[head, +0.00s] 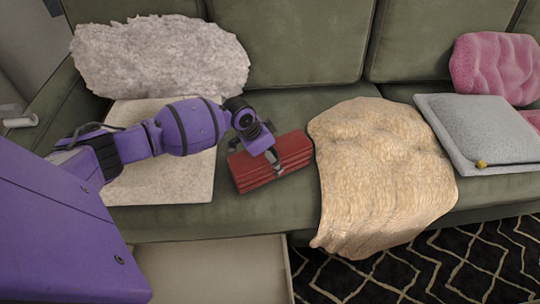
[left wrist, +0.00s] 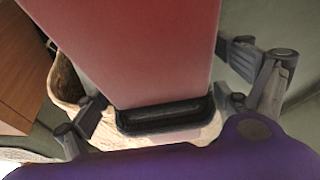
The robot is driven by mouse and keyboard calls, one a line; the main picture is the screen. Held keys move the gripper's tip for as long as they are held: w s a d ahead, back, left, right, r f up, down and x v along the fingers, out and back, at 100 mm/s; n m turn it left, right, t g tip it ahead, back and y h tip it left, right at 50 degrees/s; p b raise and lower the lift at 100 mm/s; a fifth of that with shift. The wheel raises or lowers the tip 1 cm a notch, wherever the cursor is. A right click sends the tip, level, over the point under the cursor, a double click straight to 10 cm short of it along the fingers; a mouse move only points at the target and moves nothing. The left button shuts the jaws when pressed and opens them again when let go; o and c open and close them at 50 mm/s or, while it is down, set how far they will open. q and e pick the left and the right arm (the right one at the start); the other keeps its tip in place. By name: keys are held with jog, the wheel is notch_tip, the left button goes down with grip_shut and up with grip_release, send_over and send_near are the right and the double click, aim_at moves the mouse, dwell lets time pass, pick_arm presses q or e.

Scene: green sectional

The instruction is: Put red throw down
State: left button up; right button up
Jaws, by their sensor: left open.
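The red throw (head: 285,160) is a folded, layered block lying on the green sofa seat, near its front edge. My left gripper (head: 266,155) comes in from the left and reaches down over the throw's top. In the left wrist view, a large smooth red face, the red throw (left wrist: 140,45), fills the space between the spread fingers of my left gripper (left wrist: 165,85). The fingers are open, one on each side of it. Whether either finger touches the throw is hard to tell. My right gripper is not in view.
A beige throw (head: 385,165) drapes over the seat edge just right of the red throw. A cream cloth (head: 170,190) lies under my left arm. A shaggy white pillow (head: 160,60), grey cushion (head: 485,130) and pink pillow (head: 495,65) rest on the sofa. A patterned rug (head: 430,270) lies below.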

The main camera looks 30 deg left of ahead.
pick_arm(q)
jog(key=p+v, duration=0.3)
jog(key=v, duration=0.9)
jog(key=shift+r, duration=0.1)
